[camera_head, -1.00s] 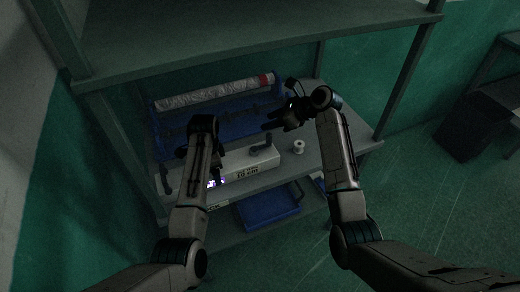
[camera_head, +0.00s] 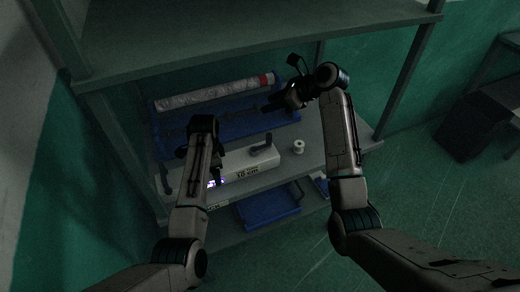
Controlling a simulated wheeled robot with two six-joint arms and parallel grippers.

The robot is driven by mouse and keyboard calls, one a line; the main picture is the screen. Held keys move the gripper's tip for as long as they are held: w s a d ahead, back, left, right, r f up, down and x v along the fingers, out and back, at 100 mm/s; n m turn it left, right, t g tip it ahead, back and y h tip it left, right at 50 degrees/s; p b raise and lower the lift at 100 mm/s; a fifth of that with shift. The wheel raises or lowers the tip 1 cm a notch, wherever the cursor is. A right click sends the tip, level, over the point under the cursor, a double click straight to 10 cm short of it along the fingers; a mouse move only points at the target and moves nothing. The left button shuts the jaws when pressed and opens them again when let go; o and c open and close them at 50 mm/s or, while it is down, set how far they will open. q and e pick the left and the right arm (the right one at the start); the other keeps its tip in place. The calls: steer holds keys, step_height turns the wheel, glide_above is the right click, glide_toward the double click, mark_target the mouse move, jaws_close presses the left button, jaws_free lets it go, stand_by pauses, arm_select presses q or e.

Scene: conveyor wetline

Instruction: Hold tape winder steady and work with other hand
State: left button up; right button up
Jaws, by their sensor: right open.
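The tape winder (camera_head: 235,172) is a long white box with a printed label and a dark crank (camera_head: 261,146) on top at its right end. It stands on the shelf. My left gripper (camera_head: 217,172) reaches down at the left half of the winder; my own arm hides part of it, and I cannot tell whether the jaws hold the box. My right gripper (camera_head: 272,104) is open and empty, above the blue tray behind the winder and apart from the crank.
A small white spool (camera_head: 298,147) stands right of the winder. A blue tray (camera_head: 235,125) with a wrapped roll (camera_head: 214,94) lies behind. A blue bin (camera_head: 268,208) sits below the shelf edge. Shelf posts and an upper shelf (camera_head: 240,30) frame the space.

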arm_select(q)
steer(key=o, duration=1.1)
arm_select(e)
steer(key=v, duration=0.7)
arm_select(q)
steer(key=shift+r, duration=0.1)
